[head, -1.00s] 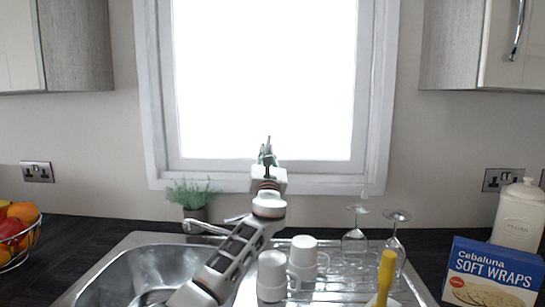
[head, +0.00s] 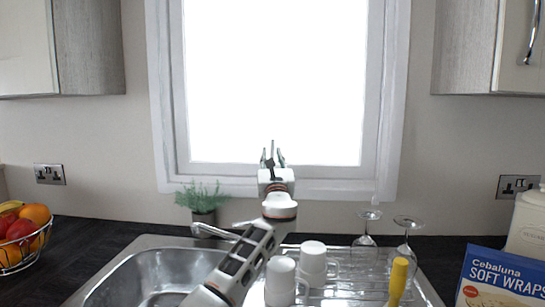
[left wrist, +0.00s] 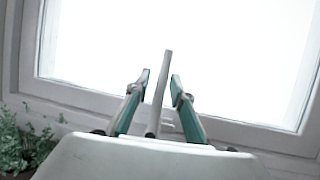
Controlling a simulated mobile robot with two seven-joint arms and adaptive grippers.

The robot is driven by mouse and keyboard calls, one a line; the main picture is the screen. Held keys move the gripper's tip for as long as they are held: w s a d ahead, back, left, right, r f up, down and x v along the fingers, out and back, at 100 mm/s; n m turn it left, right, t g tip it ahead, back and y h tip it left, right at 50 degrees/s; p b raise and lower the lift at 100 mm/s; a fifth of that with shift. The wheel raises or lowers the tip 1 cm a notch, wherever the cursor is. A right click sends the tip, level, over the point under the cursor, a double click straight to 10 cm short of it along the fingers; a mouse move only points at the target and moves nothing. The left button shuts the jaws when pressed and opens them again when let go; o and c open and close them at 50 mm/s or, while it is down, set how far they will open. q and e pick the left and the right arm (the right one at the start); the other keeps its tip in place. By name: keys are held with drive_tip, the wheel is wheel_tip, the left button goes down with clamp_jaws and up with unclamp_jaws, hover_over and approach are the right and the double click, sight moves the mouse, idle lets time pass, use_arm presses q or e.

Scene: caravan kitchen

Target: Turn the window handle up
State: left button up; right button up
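The window handle (head: 271,150) is a thin grey bar at the bottom of the window frame, pointing nearly straight up in the head view. In the left wrist view, the handle (left wrist: 160,90) stands between the two green-sided fingers, leaning slightly right. My left gripper (head: 272,158) is at the handle, its fingers on either side. The left wrist view shows the gripper (left wrist: 160,78) open, with gaps between the fingers and the bar. The handle's base is partly hidden by the gripper body. My right gripper is not in view.
Below my left arm are a steel sink (head: 150,270), white mugs (head: 313,262), wine glasses (head: 407,240) and a yellow-handled item (head: 399,278). A potted plant (head: 202,200) stands left of the gripper. Fruit basket (head: 22,245) and wraps box (head: 497,280) are at the sides.

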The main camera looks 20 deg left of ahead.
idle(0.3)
use_arm(q)
wheel_tip(320, 180, up, 10)
idle(0.5)
